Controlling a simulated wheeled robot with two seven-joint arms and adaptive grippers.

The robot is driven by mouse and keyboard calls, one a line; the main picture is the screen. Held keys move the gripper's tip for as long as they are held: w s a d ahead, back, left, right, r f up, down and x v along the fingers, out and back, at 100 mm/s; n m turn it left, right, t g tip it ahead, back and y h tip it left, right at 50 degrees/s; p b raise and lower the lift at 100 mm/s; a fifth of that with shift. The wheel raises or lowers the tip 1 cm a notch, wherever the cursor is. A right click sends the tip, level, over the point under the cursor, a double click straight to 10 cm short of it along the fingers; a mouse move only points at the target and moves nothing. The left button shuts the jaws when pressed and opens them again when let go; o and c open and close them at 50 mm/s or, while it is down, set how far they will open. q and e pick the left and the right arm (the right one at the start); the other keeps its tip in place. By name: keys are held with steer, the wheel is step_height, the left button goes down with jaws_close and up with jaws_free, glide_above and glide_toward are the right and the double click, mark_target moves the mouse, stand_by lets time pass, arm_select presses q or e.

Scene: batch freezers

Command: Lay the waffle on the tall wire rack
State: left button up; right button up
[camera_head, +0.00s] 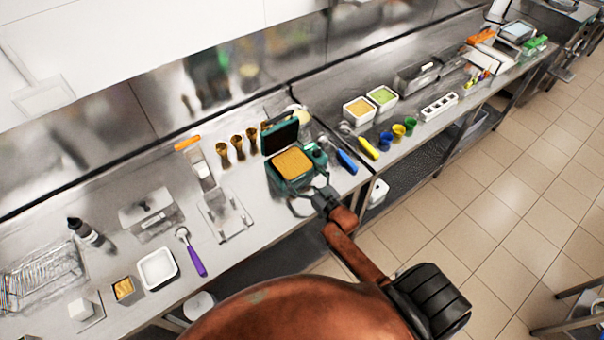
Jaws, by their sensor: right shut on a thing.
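The waffle (292,162) is a golden square with a grid pattern. It shows at the lower half of the green waffle iron (282,138), whose lid stands open. My right gripper (306,190) is at the iron's front right corner, shut at the waffle's near edge; the exact contact is too small to see. A wire rack (42,275) stands at the far left of the counter; its height is hard to judge from above. A low metal stand (226,218) with thin uprights is left of the iron. My left gripper is not in view.
Several brown cones (238,146) stand behind and left of the iron. A blue-handled tool (346,162) lies to its right. A white tray (158,268), a purple-handled scoop (196,262), a clear box (150,215) and a dark bottle (86,232) occupy the left counter.

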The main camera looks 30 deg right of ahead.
steer(key=shift+f, duration=0.15)
steer(key=o, duration=0.7)
